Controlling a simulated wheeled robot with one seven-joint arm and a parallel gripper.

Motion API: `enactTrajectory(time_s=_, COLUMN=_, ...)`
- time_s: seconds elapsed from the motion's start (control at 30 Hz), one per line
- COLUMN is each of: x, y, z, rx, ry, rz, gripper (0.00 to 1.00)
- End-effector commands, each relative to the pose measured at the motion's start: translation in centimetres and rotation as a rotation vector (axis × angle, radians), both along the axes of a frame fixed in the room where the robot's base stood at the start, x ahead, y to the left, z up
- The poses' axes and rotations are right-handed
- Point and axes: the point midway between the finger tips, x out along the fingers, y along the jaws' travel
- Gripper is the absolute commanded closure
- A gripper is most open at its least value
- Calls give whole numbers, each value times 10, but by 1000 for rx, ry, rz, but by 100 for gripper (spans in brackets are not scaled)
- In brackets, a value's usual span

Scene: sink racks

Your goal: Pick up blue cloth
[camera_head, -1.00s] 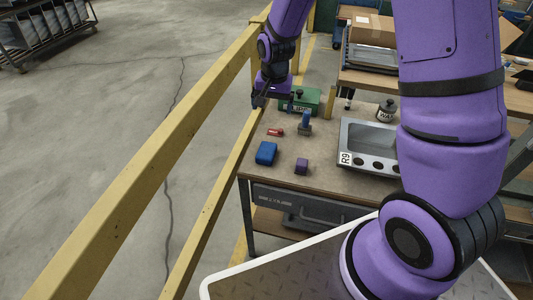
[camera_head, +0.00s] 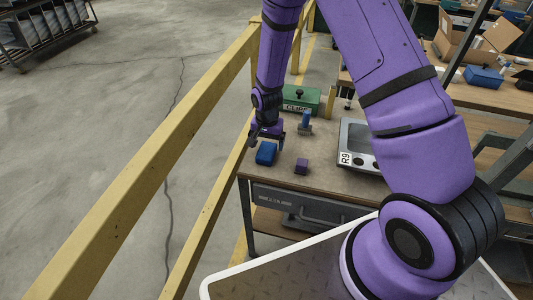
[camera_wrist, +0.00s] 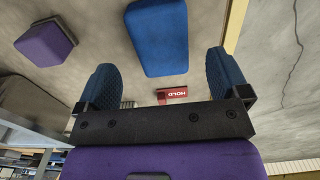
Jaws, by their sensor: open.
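The blue cloth (camera_head: 266,153) looks like a compact folded block with rounded edges. It lies on the brown workbench top (camera_head: 328,182) near its left edge. In the wrist view the cloth (camera_wrist: 157,38) shows beyond the fingertips, roughly in line with the gap between them. My gripper (camera_head: 266,141) points down just behind and above the cloth. In the wrist view my gripper (camera_wrist: 163,72) has its two fingers wide apart with nothing held between them. I see no contact with the cloth.
A purple block (camera_head: 301,166) lies right of the cloth. A red HOLD piece (camera_wrist: 172,93) lies behind it. A blue-handled stamp (camera_head: 305,123), a green box (camera_head: 301,99) and a grey sink panel (camera_head: 352,139) stand farther back. A yellow rail (camera_head: 211,240) runs along the left.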

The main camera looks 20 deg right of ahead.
Motion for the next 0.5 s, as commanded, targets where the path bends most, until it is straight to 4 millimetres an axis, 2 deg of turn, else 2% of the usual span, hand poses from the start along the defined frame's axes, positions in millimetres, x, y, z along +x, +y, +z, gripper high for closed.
enactTrajectory(time_s=0.33, x=1, y=1, z=-41, rx=0, ry=3, rz=1, gripper=6)
enactTrajectory(time_s=0.5, x=2, y=1, z=-51, rx=0, ry=0, rz=1, gripper=6)
